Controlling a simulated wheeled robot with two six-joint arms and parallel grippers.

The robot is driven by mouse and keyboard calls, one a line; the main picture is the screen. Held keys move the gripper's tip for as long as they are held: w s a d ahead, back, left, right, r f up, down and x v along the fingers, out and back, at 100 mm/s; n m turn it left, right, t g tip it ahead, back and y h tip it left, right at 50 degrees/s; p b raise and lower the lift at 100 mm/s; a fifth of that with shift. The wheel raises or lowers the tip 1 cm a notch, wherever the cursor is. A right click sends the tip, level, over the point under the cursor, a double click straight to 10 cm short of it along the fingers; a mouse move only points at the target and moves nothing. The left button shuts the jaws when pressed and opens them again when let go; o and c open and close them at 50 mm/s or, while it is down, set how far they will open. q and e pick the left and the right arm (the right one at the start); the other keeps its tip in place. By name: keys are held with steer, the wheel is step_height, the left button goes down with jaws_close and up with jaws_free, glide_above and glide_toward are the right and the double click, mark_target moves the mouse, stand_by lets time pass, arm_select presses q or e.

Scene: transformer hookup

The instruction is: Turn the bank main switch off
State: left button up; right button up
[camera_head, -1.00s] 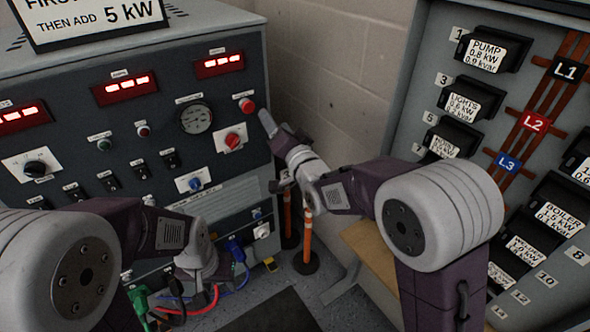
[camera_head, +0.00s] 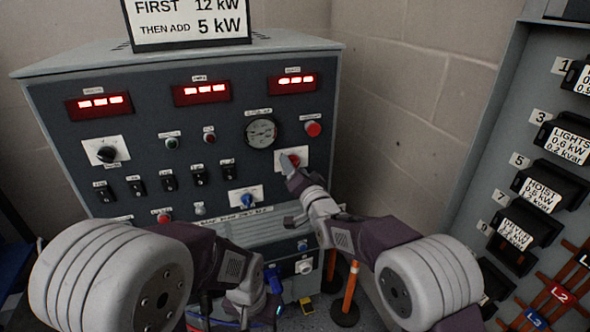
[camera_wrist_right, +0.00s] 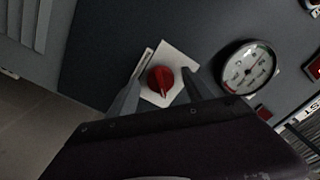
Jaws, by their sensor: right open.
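A red rotary knob (camera_head: 295,161) on a white plate sits on the front panel of the grey cabinet, below and right of a round gauge; its label is too small to read. In the right wrist view the red knob (camera_wrist_right: 160,80) lies between the spread fingertips, its pointer end toward the lower right. My right gripper (camera_head: 288,163) is open at the knob, partly covering its plate; I cannot tell whether a finger touches it. My left arm's wrist (camera_head: 244,297) is low in front of the cabinet; its fingers do not show clearly.
The gauge (camera_head: 261,133) and a red push button (camera_head: 313,129) are close to the knob. A blue knob (camera_head: 247,201) is below left. Orange posts (camera_head: 351,287) stand on the floor at right. A load panel (camera_head: 547,150) with labelled black switches borders the right side.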

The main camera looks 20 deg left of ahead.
steer(key=shift+w+a, duration=0.1)
jaws_close()
steer(key=shift+n, duration=0.3)
steer(key=shift+w+d+n+b, duration=0.15)
steer(key=shift+n+b, duration=1.1)
steer(key=shift+n, duration=3)
steer(key=shift+d+n+b, duration=0.1)
steer(key=shift+n+b, duration=1.1)
steer(key=shift+n, duration=3.35)
